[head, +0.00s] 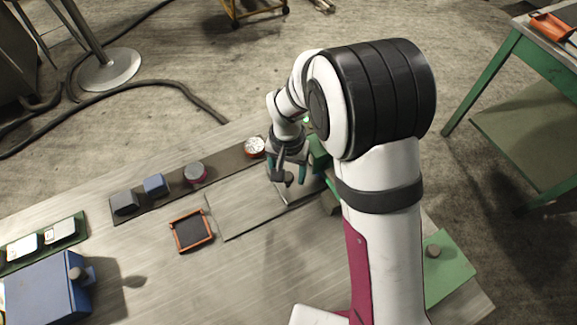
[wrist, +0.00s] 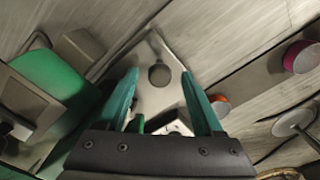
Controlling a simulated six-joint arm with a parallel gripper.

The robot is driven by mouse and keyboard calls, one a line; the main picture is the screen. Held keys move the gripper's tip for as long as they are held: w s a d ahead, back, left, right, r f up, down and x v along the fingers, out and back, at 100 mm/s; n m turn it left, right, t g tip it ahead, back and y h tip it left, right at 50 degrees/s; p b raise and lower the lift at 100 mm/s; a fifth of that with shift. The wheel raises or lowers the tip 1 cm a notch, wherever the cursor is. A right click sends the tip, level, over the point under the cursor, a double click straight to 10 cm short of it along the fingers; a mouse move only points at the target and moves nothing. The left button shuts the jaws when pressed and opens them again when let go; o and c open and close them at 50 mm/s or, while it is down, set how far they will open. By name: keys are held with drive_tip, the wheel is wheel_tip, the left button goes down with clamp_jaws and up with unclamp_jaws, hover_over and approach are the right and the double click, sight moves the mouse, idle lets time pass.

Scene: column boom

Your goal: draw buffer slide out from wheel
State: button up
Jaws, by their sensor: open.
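A pale metal slide plate (wrist: 172,98) with a dark round knob (wrist: 159,75) lies ahead of my gripper in the wrist view. My gripper (wrist: 160,84) is open, with one teal finger on each side of the knob as seen from the wrist. I cannot tell whether the fingers reach down to its height. A green housing (wrist: 52,82) stands to the left of the plate. In the head view my gripper (head: 287,180) hangs over the table beside the green housing (head: 319,154), partly hidden by my arm. I cannot clearly make out the wheel.
A dark strip (head: 222,168) bears several small items, including a white-faced dial (head: 254,147). An orange-rimmed tray (head: 192,231) and a blue box (head: 45,289) stand to the left. A green plate (head: 447,268) lies right of my arm. The front middle of the table is clear.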

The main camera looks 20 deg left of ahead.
drive_tip(key=shift+c, duration=0.3)
clamp_jaws()
idle(1.2)
